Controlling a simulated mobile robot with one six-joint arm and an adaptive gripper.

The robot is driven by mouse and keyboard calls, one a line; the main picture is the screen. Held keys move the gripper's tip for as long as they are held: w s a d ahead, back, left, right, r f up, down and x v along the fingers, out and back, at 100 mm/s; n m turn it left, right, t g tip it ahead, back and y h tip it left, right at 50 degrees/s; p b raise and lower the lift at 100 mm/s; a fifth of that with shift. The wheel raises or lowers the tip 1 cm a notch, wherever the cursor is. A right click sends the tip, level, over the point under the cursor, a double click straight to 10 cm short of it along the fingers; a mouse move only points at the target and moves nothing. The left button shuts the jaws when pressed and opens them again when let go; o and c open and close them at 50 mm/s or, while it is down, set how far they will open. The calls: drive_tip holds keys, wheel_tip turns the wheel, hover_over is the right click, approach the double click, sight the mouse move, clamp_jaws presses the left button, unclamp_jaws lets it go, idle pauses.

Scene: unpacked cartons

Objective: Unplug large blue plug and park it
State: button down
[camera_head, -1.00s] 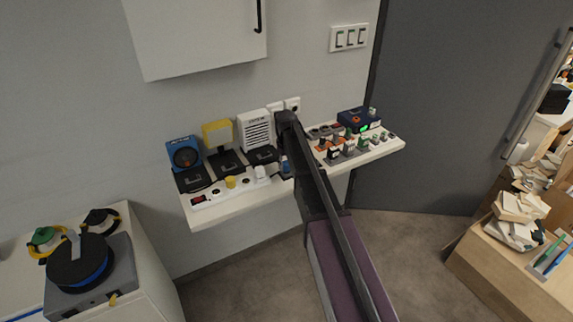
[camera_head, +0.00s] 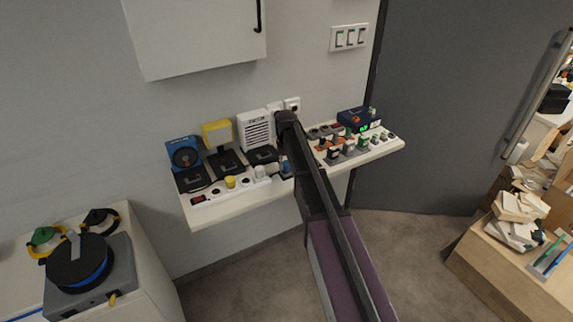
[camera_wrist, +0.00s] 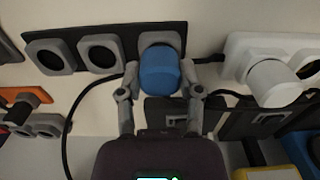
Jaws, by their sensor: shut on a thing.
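The large blue plug (camera_wrist: 159,74) shows in the wrist view, between the two fingers of my gripper (camera_wrist: 160,84), which is shut on it. It is at the right-hand grey socket of a dark strip (camera_wrist: 113,28) with three grey sockets; the other two are empty. The plug covers its socket's opening, so I cannot tell how deep it sits. In the head view a small bit of blue (camera_head: 286,167) shows beside my arm at the shelf; my gripper is mostly hidden there.
A white power strip (camera_head: 214,192) with a white plug (camera_wrist: 275,82) lies close to my gripper. A dark cable runs beside the left finger. On the shelf (camera_head: 240,208) stand a blue device, yellow lamp, white speaker and several small plugs. A wall cabinet (camera_head: 195,40) hangs above.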

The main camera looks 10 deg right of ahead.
drive_tip(key=shift+f, duration=0.2)
drive_tip(key=shift+c, duration=0.9)
unclamp_jaws()
drive_tip(key=shift+r, duration=0.15)
